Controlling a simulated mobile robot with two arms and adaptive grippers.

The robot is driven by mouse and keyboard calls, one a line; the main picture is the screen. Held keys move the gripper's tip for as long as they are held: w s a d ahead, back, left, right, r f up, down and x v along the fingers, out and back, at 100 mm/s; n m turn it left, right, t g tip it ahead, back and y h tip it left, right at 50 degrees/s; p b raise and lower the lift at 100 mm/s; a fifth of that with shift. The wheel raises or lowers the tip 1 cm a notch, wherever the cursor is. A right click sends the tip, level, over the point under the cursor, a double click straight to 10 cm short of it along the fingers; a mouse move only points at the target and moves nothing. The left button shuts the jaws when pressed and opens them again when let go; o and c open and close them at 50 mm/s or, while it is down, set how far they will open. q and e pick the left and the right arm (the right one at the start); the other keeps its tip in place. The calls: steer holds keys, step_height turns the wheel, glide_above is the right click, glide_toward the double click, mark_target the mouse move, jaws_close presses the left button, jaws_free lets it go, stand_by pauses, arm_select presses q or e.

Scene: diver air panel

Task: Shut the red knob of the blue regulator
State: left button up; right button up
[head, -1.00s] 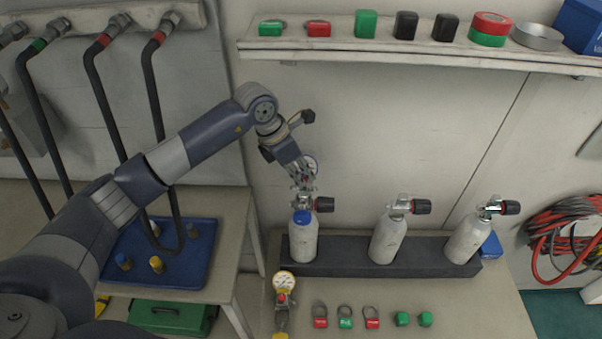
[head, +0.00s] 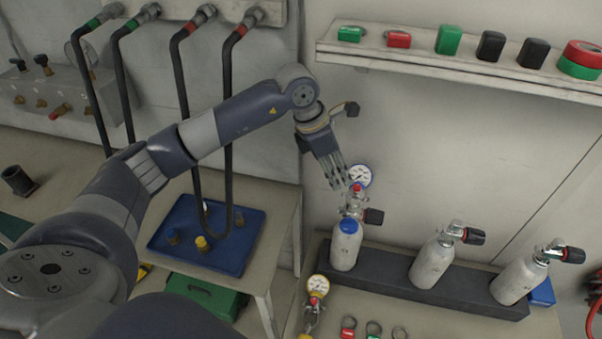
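The blue regulator (head: 348,226) sits at the neck of the leftmost white cylinder (head: 345,250), with a white-faced gauge (head: 360,175) above it. A small red knob (head: 357,187) shows just below the gauge. My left gripper (head: 344,184) points down at the regulator from the upper left, its fingertips close beside the red knob. I cannot tell whether they touch it, or how far apart the fingers are. The fingers partly cover the metal fitting. My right gripper is not in view.
Two more cylinders (head: 432,262) with black-knobbed valves stand in the dark rack (head: 385,276). A gauge regulator with a yellow part (head: 317,287) lies in front. A blue tray (head: 225,262) and black hoses (head: 185,100) are at left; a shelf (head: 420,65) is above.

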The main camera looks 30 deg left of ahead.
arm_select(q)
steer(key=s+a, duration=0.6)
steer(key=shift+a, duration=0.4)
